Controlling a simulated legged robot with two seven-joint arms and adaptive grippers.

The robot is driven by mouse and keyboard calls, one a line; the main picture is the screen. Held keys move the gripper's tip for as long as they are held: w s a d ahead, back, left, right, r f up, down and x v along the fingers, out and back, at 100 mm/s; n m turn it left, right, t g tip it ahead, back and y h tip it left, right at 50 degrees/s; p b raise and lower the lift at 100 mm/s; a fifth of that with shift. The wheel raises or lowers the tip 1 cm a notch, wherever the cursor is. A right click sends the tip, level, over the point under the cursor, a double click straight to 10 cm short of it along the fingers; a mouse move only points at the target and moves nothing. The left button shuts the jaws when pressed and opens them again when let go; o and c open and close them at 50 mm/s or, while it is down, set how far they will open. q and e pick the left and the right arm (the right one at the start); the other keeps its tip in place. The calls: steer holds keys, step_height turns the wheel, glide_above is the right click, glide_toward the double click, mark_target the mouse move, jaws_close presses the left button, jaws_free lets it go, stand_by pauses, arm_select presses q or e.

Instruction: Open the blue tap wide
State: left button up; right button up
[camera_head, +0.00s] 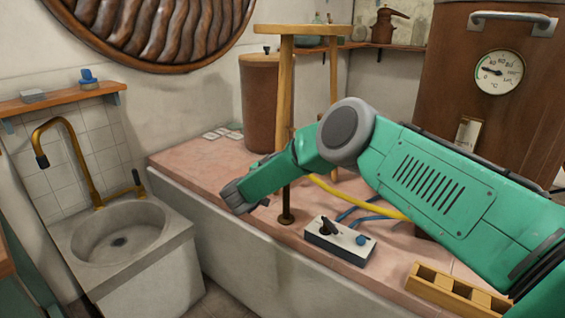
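A small white and black box (340,243) sits near the front edge of the pink tiled counter. It has a black lever (327,227) and a small blue knob (361,240) on top, with blue hoses (362,207) behind it. The blue knob is the only blue tap-like part I make out; its turn position is too small to read. My green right arm comes in from the right, across the counter. My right gripper (240,197) is dark grey, left of the box and apart from it, near the counter's front edge. Its finger opening is unclear. My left gripper is not in view.
A wooden stand (286,130) with a dark rod rises behind the gripper. A yellow hose (345,193) passes behind the box. A wooden rack (457,290) lies front right. A sink (118,236) with a brass faucet (74,150) stands left. A brown boiler (440,90) stands right.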

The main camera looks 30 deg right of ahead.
steer(key=v, duration=1.2)
steer(key=shift+w+f, duration=0.1)
